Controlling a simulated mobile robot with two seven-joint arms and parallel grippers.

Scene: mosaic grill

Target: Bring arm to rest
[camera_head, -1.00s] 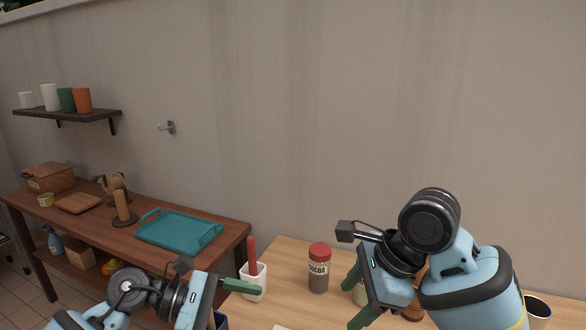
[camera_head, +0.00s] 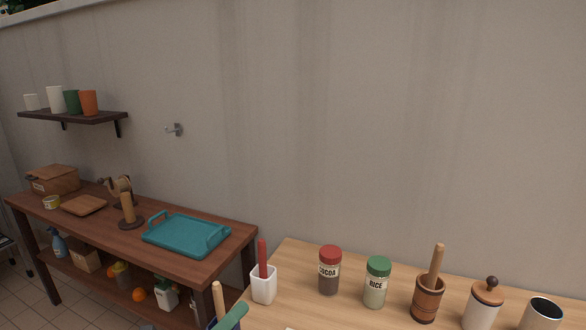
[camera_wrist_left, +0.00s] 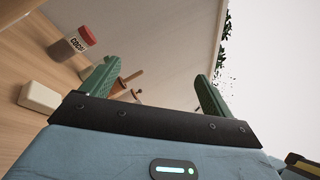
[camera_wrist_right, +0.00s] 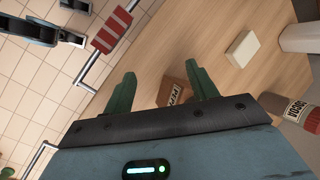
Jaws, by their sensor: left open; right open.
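My left gripper (camera_wrist_left: 155,78) shows in its wrist view with its two green fingers apart and nothing between them. In the head view only a green piece at the bottom edge, beside a wooden handle, may be its finger; I cannot tell for sure. My right gripper (camera_wrist_right: 161,76) is out of the head view. In its wrist view its green fingers are apart, with a brown labelled box (camera_wrist_right: 172,93) beyond them; I see no grip on it. Both arms are otherwise out of the head view.
The light wooden table (camera_head: 290,262) carries a white holder (camera_head: 263,289), cocoa jar (camera_head: 329,273), rice jar (camera_head: 376,283), mortar (camera_head: 427,301), lidded pot (camera_head: 481,308) and dark-topped cup (camera_head: 541,315). A teal tray (camera_head: 184,237) lies on the dark bench (camera_head: 150,254).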

